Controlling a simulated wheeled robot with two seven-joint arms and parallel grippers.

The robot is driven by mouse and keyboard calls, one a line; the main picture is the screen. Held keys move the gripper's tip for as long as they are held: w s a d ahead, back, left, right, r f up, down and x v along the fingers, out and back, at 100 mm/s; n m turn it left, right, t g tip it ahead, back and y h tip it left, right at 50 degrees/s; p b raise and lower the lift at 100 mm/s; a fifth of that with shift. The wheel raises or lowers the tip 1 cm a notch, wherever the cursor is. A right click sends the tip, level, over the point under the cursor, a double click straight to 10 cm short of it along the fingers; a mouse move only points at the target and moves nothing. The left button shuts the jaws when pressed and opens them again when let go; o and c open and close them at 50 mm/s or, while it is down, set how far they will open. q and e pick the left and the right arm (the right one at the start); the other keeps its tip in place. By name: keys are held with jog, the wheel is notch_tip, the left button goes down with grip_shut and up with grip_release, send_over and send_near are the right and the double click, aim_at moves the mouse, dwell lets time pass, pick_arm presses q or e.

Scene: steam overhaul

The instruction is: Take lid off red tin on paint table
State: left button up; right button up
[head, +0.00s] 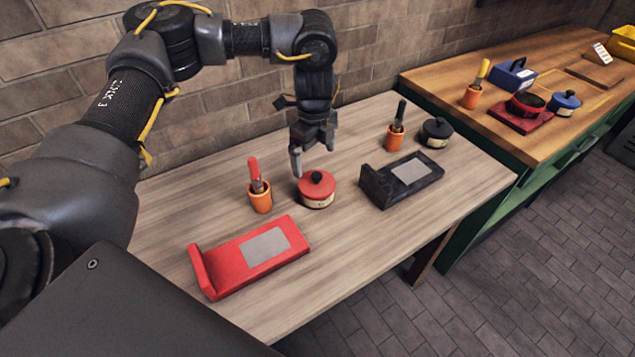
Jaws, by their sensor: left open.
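A red tin (316,198) stands upright on the pale wooden table (345,253). Its red lid (309,187) with a black knob (317,177) sits on top of it. My left gripper (312,163) points down just above and behind the tin, with its fingers apart. One finger hangs at the left of the knob; the other is harder to make out. The gripper looks empty and the lid appears untouched, though the exact gap cannot be judged. My right gripper is not in view.
Left of the tin stands an orange pot (260,199) with a red-handled brush. A red stand (250,258) lies in front, a black stand (401,179) to the right. Behind are another orange pot (395,138) and a black tin (436,132). A green workbench (480,171) adjoins at right.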

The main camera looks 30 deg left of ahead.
aim_at(314, 173)
pick_arm(q)
notch_tip(314, 173, down, 2)
jog(key=shift+f+p, duration=0.6)
jog(key=shift+f, duration=2.05)
jog(key=shift+s, duration=0.1)
jog(key=c, duration=0.7)
jog(key=shift+c, duration=0.2)
jog(key=shift+r, duration=0.1)
